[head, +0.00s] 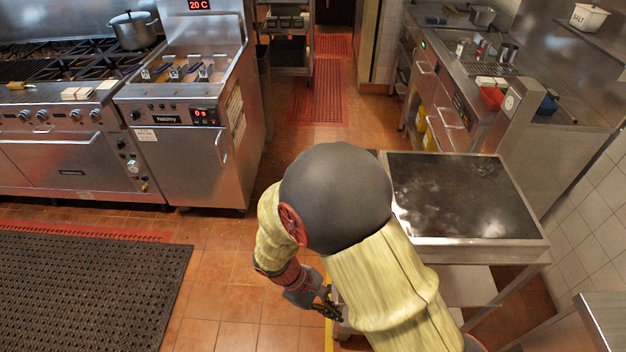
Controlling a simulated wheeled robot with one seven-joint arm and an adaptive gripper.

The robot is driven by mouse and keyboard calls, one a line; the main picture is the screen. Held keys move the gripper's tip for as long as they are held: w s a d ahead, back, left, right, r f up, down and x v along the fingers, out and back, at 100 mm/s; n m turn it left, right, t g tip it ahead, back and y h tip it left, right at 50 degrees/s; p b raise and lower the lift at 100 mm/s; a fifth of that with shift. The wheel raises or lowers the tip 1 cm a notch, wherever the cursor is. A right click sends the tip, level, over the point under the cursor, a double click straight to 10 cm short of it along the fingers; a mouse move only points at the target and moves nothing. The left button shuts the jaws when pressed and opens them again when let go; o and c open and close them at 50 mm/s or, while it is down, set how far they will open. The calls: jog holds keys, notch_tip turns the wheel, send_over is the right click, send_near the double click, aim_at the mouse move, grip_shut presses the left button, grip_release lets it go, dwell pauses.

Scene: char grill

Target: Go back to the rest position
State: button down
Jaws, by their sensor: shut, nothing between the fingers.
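My gripper (328,308) shows in the head view, low and just below the middle of the picture. It is dark, shut and empty, pointing down to the right. My arm, in a pale yellow sleeve with a large dark grey rounded joint, is folded in front of the camera. The gripper is at the left side of a steel table (480,245) with a dark top. I cannot tell whether the gripper touches it. My arm hides the near left part of the table.
A fryer (185,165) and a stove range (75,150) with a pot (133,30) stand at the left. A black mat (85,285) lies on the tiled floor. A red mat (322,90) runs along the aisle. A steel counter (455,85) stands at the back right.

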jog(key=s+d+r+m+t+y, duration=0.1)
jog(key=d+r+m, duration=0.3)
jog(key=r, duration=0.7)
jog(key=s+d+r+m+t+y, duration=0.2)
jog(key=d+r+m+t+y, duration=0.1)
jog(key=r, duration=0.9)
jog(key=s+d+r+m+t+y+p, duration=0.1)
jog(key=d+r, duration=0.5)
jog(key=r, duration=0.6)
jog(key=m+t+y, duration=0.1)
jog(key=m+t, duration=0.1)
jog(key=m, duration=0.1)
jog(key=shift+s+d+m+t+y, duration=0.15)
jog(key=shift+d+m+t+y, duration=0.1)
jog(key=shift+m+t+y, duration=0.05)
